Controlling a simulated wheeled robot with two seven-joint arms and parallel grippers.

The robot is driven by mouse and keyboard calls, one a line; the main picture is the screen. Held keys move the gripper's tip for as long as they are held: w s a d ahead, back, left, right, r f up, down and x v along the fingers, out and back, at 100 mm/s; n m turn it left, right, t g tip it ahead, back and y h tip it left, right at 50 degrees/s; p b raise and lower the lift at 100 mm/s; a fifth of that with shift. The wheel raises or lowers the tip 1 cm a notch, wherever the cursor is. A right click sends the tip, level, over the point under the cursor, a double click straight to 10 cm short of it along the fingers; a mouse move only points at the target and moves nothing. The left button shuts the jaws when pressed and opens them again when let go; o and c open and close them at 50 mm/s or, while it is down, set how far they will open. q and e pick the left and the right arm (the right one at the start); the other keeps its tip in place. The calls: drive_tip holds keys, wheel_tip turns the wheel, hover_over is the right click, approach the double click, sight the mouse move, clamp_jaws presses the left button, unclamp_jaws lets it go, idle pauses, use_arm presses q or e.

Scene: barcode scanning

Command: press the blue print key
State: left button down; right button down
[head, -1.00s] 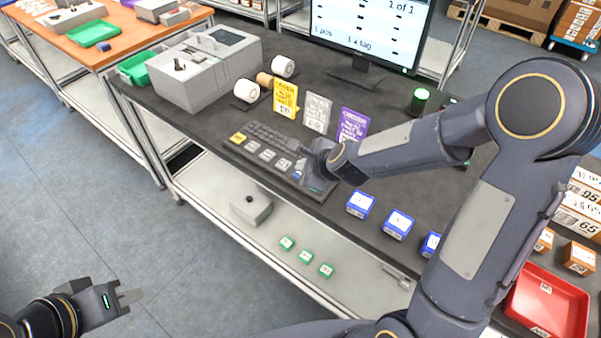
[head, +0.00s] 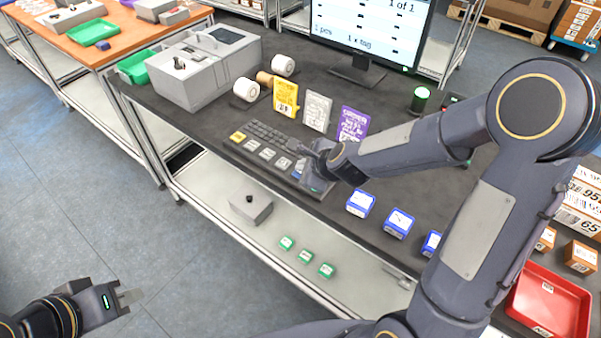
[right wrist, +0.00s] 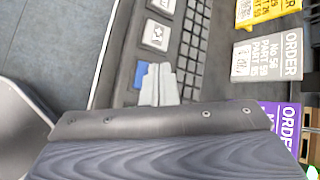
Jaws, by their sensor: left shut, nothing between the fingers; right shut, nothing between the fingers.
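The black keyboard (head: 262,137) lies on the dark table, with several white-labelled keys and a yellow key along its front row. The blue print key (right wrist: 141,74) shows in the right wrist view, partly covered by my right gripper (right wrist: 160,70). The closed fingertips are over the keyboard, right beside the blue key in that picture; I cannot tell whether they touch it. In the head view my right gripper (head: 300,148) is above the keyboard's right end. My left gripper (head: 130,297) is shut and empty, away from the table over the floor.
Order cards in yellow (head: 286,97), white (head: 317,112) and purple (head: 352,124) stand behind the keyboard. A monitor (head: 368,35) stands at the back, a grey printer-like machine (head: 207,65) at the left. Blue boxes (head: 398,223) lie to the right of the keyboard.

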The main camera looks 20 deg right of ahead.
drive_tip(key=shift+f+b, duration=0.55)
drive_tip(key=shift+f, duration=0.1)
idle(0.6)
idle(0.3)
drive_tip(key=shift+r+p, duration=0.75)
drive_tip(key=shift+r, duration=0.1)
wheel_tip(320, 180, up, 5)
drive_tip(key=p, duration=0.4)
drive_tip(key=shift+r+p, duration=0.1)
drive_tip(key=shift+p, duration=0.3)
